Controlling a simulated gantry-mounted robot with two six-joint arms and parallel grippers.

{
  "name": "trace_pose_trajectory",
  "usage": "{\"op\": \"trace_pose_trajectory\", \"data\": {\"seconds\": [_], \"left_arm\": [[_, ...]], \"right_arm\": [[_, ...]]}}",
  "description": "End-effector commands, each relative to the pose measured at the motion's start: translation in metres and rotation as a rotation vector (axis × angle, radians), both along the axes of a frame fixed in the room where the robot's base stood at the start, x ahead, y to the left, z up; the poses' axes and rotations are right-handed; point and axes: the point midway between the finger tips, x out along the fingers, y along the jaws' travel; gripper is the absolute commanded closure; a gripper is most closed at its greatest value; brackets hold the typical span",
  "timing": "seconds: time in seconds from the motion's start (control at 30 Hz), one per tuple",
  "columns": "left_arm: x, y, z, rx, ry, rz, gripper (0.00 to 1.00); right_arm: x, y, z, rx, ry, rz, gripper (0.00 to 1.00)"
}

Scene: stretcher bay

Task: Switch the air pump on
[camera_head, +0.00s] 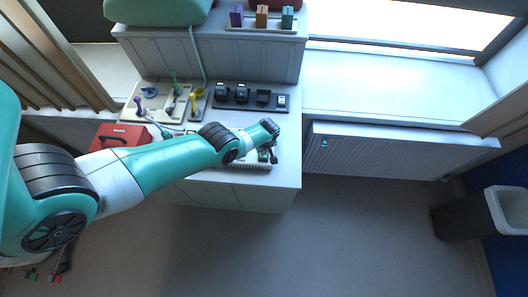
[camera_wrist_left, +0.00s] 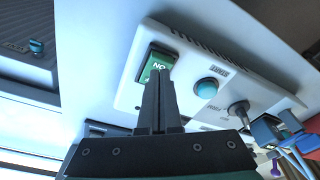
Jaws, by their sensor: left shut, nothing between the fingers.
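The air pump (camera_wrist_left: 185,65) is a white box with a vented edge in the left wrist view. On its panel is a black-framed green rocker switch (camera_wrist_left: 158,66) with letters reading NO in this view, perhaps ON upside down. A round teal button (camera_wrist_left: 208,88) and a dark knob (camera_wrist_left: 238,108) sit beside it. My left gripper (camera_wrist_left: 160,76) is shut and empty, with its tips over the switch's lower part; I cannot tell whether they touch it. In the head view my left gripper (camera_head: 272,154) is over the pump (camera_head: 240,164), mostly hidden by my arm. My right gripper is not in view.
Blue connectors with tubes (camera_wrist_left: 268,132) are close to the pump's right in the left wrist view. In the head view, a board of coloured levers (camera_head: 170,103), a black socket strip (camera_head: 250,97) and a red toolbox (camera_head: 120,135) are behind or left. The counter's right end is clear.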

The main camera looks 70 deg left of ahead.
Motion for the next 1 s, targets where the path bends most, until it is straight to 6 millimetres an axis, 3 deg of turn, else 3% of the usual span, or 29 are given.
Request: {"op": "trace_pose_trajectory", "data": {"seconds": [1.0], "left_arm": [[0.0, 0.0, -0.016, 0.0, 0.0, 0.0, 1.0]], "right_arm": [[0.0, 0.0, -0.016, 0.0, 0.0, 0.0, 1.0]]}}
